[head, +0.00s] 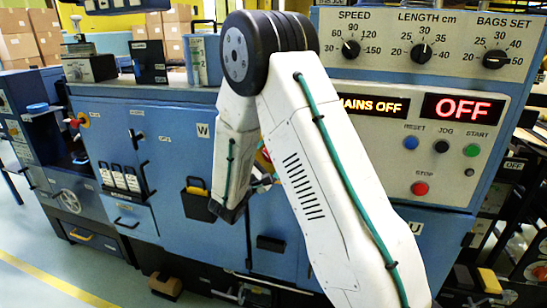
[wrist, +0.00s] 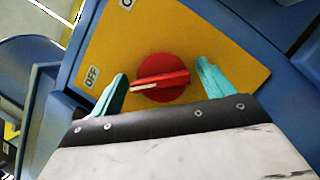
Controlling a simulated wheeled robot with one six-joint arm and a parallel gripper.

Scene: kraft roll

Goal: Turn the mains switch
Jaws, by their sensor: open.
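The mains switch (wrist: 162,78) is a red round knob with a raised grip bar on a yellow plate (wrist: 215,30) in the wrist view. The white mark on its bar points left, roughly toward the side of the OFF label (wrist: 92,76). A second label (wrist: 127,3) is cut off at the top edge. My gripper (wrist: 161,72) is open, with one teal finger to the left of the knob and one to the right. Gaps show between fingers and knob. In the head view my arm hides most of the switch.
In the head view, the display (head: 374,105) reads "MAINS OFF", its start partly covered, and another display (head: 462,107) reads OFF. A red stop button (head: 419,188) and other buttons sit below. A black bin (head: 197,200) is on the blue cabinet front left of my arm.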

